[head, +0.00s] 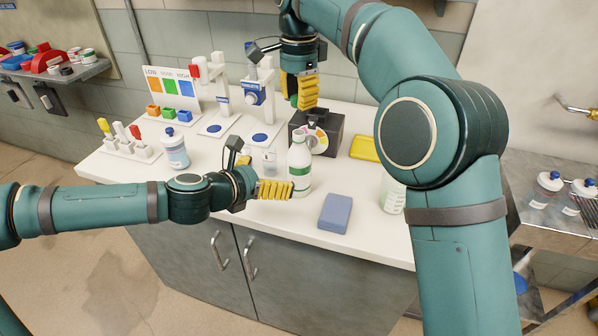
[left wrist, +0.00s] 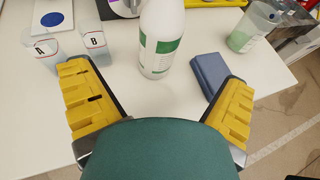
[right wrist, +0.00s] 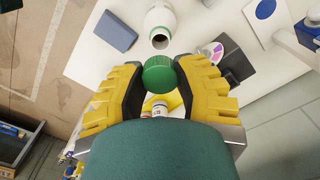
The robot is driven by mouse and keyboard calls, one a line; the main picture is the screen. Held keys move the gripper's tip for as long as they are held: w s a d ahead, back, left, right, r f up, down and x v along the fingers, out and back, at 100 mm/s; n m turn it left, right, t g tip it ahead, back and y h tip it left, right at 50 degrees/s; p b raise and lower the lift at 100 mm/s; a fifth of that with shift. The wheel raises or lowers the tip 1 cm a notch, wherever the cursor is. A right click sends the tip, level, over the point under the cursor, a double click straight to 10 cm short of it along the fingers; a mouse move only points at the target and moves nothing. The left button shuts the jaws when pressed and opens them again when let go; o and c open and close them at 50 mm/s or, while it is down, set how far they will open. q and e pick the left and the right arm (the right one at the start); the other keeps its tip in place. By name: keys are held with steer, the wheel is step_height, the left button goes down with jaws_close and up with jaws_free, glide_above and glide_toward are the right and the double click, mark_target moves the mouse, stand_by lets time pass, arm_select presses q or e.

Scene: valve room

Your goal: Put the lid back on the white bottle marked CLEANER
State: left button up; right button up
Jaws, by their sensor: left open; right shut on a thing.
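The white bottle (head: 300,176) with a green label stands upright on the white counter; its lettering is too small to read. The right wrist view shows its open mouth, with no lid on the bottle (right wrist: 160,20). My right gripper (head: 305,92) is shut on the round green lid (right wrist: 159,74), held above the counter and apart from the bottle. My left gripper (head: 277,190) is open and low beside the bottle. In the left wrist view the bottle (left wrist: 160,40) stands ahead of the gap between the open fingers, with no contact visible.
A blue block (head: 335,213) lies right of the bottle, and a clear beaker (head: 392,195) stands farther right. Beakers marked A (left wrist: 40,55) and B (left wrist: 92,38) stand left of it. A dark box with a coloured dial (head: 330,132) is behind.

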mark_target(292, 169)
arm_select(q)
steer(key=x, duration=1.1)
steer(key=c, duration=1.4)
